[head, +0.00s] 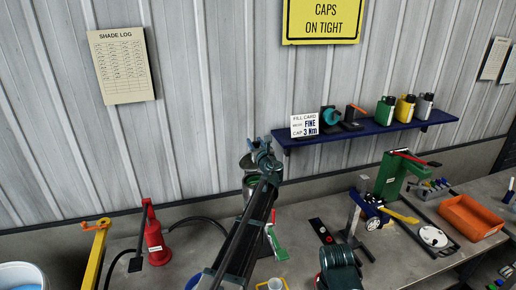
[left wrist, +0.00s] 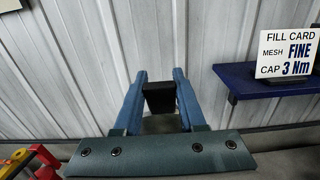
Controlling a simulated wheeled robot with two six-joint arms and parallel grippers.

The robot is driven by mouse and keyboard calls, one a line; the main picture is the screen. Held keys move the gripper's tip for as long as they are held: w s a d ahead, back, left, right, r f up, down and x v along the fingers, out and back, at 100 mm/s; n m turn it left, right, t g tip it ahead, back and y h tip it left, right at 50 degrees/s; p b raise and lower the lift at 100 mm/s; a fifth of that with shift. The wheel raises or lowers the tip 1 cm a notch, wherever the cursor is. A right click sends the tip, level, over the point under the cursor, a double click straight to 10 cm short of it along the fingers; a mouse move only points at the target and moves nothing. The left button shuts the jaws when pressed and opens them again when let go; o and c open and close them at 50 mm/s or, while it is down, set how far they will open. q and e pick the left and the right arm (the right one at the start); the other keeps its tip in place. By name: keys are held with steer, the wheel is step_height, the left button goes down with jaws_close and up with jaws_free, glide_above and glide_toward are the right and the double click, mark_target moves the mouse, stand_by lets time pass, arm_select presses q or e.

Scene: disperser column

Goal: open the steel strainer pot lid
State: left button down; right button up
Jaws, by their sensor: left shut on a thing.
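The steel strainer pot (head: 249,187) stands on the bench against the back wall, partly hidden behind my left arm. Some green shows at its mouth. A grey rounded piece (head: 246,161), which looks like its lid, is tipped up above the mouth beside my left gripper. My left gripper (head: 262,147) is above the pot. In the left wrist view its two blue fingers are shut on a black block (left wrist: 159,97), apparently the lid's handle. The lid's own face cannot be made out there. My right gripper does not show.
A blue shelf (head: 365,130) with a fill card (head: 304,125) and several bottles is on the wall to the right. A red pump (head: 155,240) stands left of the pot. A green press (head: 392,175) and an orange tray (head: 472,217) are to the right.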

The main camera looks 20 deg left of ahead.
arm_select(q)
steer(key=shift+g, duration=0.3)
steer(key=x, duration=0.2)
steer(key=p+x, duration=0.1)
steer(key=x, duration=0.2)
steer(key=shift+w+a+r, duration=0.2)
steer(key=shift+w+a+f, duration=0.1)
stand_by(1.1)
